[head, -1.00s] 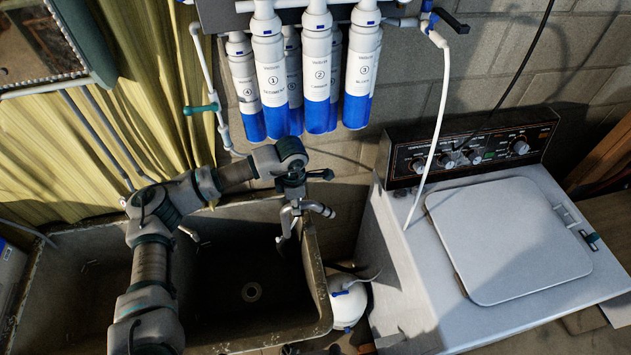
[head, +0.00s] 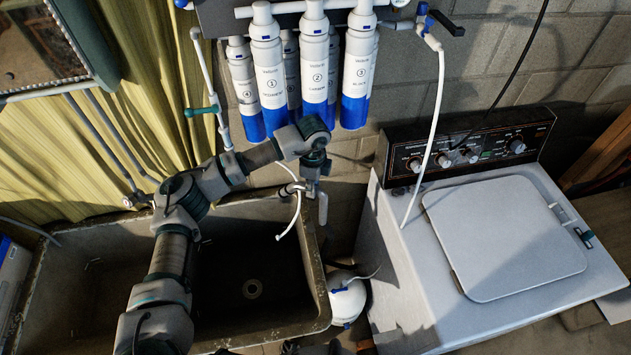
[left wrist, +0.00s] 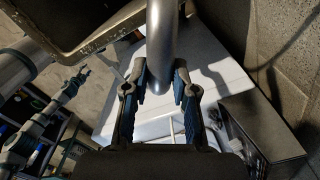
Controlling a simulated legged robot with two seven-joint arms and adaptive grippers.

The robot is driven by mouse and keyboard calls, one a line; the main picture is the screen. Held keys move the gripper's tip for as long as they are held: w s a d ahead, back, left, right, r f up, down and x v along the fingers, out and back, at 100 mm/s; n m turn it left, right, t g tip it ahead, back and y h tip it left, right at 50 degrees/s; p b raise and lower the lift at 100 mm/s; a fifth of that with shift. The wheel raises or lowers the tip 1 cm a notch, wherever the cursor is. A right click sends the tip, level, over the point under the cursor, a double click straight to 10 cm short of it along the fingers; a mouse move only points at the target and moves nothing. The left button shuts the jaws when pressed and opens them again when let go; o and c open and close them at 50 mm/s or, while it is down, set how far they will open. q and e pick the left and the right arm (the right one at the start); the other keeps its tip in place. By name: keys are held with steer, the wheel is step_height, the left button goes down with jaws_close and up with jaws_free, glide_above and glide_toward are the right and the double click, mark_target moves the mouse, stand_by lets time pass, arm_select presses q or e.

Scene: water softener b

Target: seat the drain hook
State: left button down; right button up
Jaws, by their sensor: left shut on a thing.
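My left gripper (head: 316,166) is above the sink's right rim (head: 312,262), near its back corner. In the left wrist view, its fingers (left wrist: 161,78) are shut on a smooth grey curved tube (left wrist: 163,35), apparently the drain hook. In the head view, a pale curved hose (head: 297,212) hangs below the gripper on the sink side, and a short silvery piece (head: 323,208) hangs to its right. I cannot tell whether the hook touches the rim. My right gripper (left wrist: 80,78) is small in the left wrist view, its fingers unclear.
Blue-and-white filter cartridges (head: 315,75) hang on the wall close behind the left gripper. A washer (head: 505,240) stands to the right, with a white tube (head: 428,140) coming down onto it. A white tank (head: 346,300) sits between sink and washer. The sink basin is empty.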

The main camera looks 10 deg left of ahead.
arm_select(q)
steer(key=shift+w+d+r+n, duration=0.1)
steer(key=shift+d+r+n, duration=0.1)
steer(key=shift+n, duration=1.5)
steer(key=shift+w+a+r+n, duration=0.1)
steer(key=shift+a+n, duration=0.05)
steer(key=shift+n, duration=0.45)
steer(key=shift+a+n, duration=0.25)
steer(key=shift+n, duration=0.15)
steer(key=shift+a+n, duration=0.3)
steer(key=shift+w, duration=0.1)
steer(key=shift+d, duration=0.7)
steer(key=shift+d+f+b, duration=0.1)
steer(key=shift+f+b, duration=0.25)
steer(key=shift+f, duration=0.25)
steer(key=shift+a+f+b, duration=0.25)
steer(key=shift+f+b, duration=0.1)
steer(key=shift+f, duration=0.3)
steer(key=shift+a+f+b, duration=0.25)
steer(key=shift+f+b, duration=0.1)
steer(key=shift+f, duration=0.25)
steer(key=shift+a+f, duration=0.1)
steer(key=shift+f, duration=0.2)
steer(key=shift+r, duration=0.1)
steer(key=shift+d, duration=0.75)
steer(key=shift+a, duration=0.1)
arm_select(e)
step_height(320, 180, down, 2)
